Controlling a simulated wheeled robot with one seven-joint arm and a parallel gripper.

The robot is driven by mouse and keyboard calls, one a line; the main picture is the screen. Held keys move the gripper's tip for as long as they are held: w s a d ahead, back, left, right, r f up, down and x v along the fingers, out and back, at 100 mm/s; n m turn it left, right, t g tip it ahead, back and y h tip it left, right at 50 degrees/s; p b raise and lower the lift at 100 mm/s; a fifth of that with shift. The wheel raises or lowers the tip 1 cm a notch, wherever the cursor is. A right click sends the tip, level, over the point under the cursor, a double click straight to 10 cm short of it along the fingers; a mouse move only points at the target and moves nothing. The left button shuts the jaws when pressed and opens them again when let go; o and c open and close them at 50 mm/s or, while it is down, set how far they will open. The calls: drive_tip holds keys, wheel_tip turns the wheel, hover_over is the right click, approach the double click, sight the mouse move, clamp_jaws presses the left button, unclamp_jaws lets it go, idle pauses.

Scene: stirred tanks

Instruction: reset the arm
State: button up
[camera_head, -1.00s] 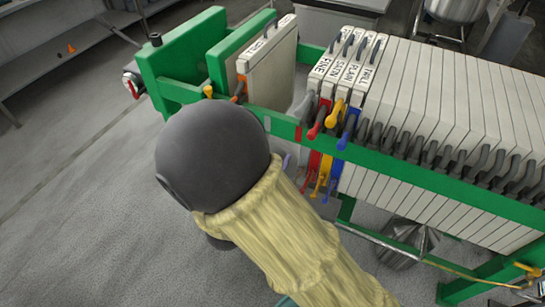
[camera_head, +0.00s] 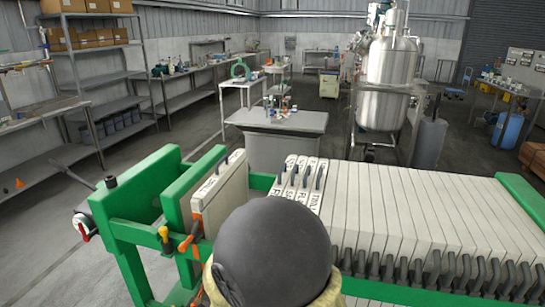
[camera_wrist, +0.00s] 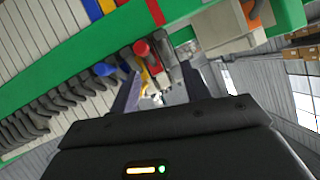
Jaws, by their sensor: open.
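My gripper (camera_wrist: 158,88) shows in the wrist view with its two fingers apart and nothing held between them. My gripper is out of sight in that view.
The press has a green frame (camera_head: 118,207) and a long row of white plates (camera_head: 420,210). One white plate (camera_head: 220,195) stands apart at the left. Behind are a grey table (camera_head: 275,122) and a steel tank (camera_head: 388,70). Open floor lies at the left.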

drive_tip(key=s+d+r+n+g+p, duration=0.2)
drive_tip(key=s+d+g, duration=0.3)
drive_tip(key=d, duration=0.5)
drive_tip(key=s+d+r+n+g+y+p, duration=0.1)
drive_tip(key=s+d+r+n+g+p, duration=0.1)
drive_tip(key=s+d+r+g+p, duration=0.2)
drive_tip(key=s+d+r+g, duration=0.1)
drive_tip(key=s+d, duration=0.2)
drive_tip(key=d, duration=0.3)
drive_tip(key=shift+s, duration=0.35)
drive_tip(key=shift+d, duration=0.1)
drive_tip(key=shift+c, duration=0.5)
